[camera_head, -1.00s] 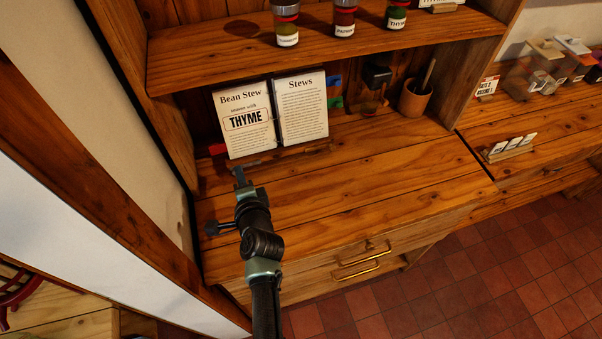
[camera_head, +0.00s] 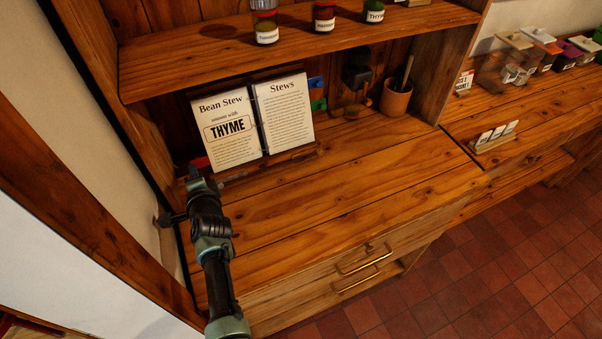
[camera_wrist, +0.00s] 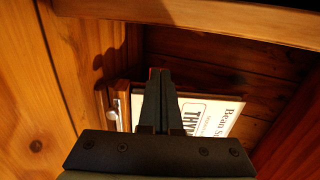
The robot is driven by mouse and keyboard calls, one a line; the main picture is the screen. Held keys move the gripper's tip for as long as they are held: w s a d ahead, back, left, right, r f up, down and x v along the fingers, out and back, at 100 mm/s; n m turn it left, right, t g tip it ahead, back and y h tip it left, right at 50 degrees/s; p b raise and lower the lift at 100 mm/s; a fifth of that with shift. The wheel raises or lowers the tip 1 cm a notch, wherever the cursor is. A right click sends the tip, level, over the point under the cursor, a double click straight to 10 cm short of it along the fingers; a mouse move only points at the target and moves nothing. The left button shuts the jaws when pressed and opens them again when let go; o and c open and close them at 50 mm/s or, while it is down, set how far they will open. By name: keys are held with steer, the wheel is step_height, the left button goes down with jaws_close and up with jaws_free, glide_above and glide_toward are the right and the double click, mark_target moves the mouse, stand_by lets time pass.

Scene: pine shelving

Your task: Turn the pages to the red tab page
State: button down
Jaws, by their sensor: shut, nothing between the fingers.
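An open recipe book (camera_head: 287,117) leans on a low wooden stand on the counter. Its left page reads "Bean Stew" and "THYME", its right page "Stews". A red tab (camera_head: 200,162) sticks out at the book's lower left edge; blue and green tabs (camera_head: 317,93) stick out at its right edge. My gripper (camera_head: 194,174) is at the lower left of the book, by the red tab. In the wrist view my gripper (camera_wrist: 159,72) is shut and empty, with a bit of red at its tips and the left page (camera_wrist: 212,117) behind it. I cannot tell whether it touches the tab.
A shelf with several spice jars (camera_head: 324,18) overhangs the book. A terracotta pot (camera_head: 396,98) and a dark box (camera_head: 357,75) stand right of it. The left side wall (camera_head: 104,95) is close to my arm. The counter front (camera_head: 370,190) is clear.

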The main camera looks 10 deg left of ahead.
steer(key=shift+a, duration=0.1)
stand_by(0.7)
steer(key=p+v, duration=0.3)
steer(key=v, duration=1)
steer(key=w+d+r+n+t, duration=0.2)
steer(key=w+d+r, duration=0.1)
steer(key=r, duration=0.7)
steer(key=w+d+r+n+t+h, duration=0.1)
steer(key=w+d+r+n+t, duration=0.2)
steer(key=r, duration=0.8)
steer(key=w+d+r+n+t, duration=0.15)
steer(key=d+r, duration=0.25)
steer(key=r, duration=0.6)
steer(key=s+d+r+n+t+h, duration=0.1)
steer(key=s+d+r+t+h, duration=0.1)
steer(key=s+d+r, duration=0.3)
steer(key=s+d+r+n+t+h+b, duration=0.1)
steer(key=s+d+r+t, duration=0.3)
steer(key=r, duration=1)
steer(key=s+d+r+n+t+h, duration=0.2)
steer(key=s+d+r+t+h, duration=0.1)
steer(key=s+d+r, duration=0.4)
step_height(320, 180, up, 2)
steer(key=shift+s+r+h+b, duration=0.2)
steer(key=shift+s+h+b, duration=0.1)
steer(key=shift+h, duration=0.3)
